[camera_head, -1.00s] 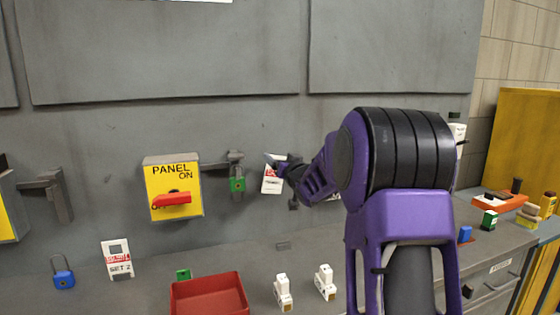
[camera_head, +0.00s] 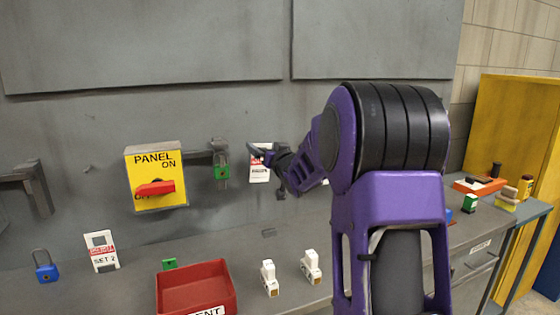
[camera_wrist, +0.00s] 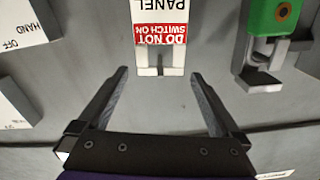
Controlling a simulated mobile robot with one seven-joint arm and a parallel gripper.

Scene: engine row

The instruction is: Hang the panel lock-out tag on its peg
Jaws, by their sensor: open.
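The panel lock-out tag (camera_head: 260,168) is a white card with a red band, upright against the grey wall right of the yellow panel box (camera_head: 155,180). In the wrist view the tag (camera_wrist: 160,35) is upside down, reading "DO NOT SWITCH ON" and "PANEL". A small grey piece shows at its slotted end, apparently the peg (camera_wrist: 160,62); it is hard to make out. My gripper (camera_head: 262,152) is at the tag's top. In the wrist view my gripper (camera_wrist: 160,78) is open, its fingers on either side of the tag's slotted end with gaps between.
A green padlock (camera_head: 222,172) hangs on a hasp beside the box; it is close right in the wrist view (camera_wrist: 275,25). The bench holds a red tray (camera_head: 195,290), a "SET 2" tag (camera_head: 101,252), a blue padlock (camera_head: 46,268) and white clips (camera_head: 311,267).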

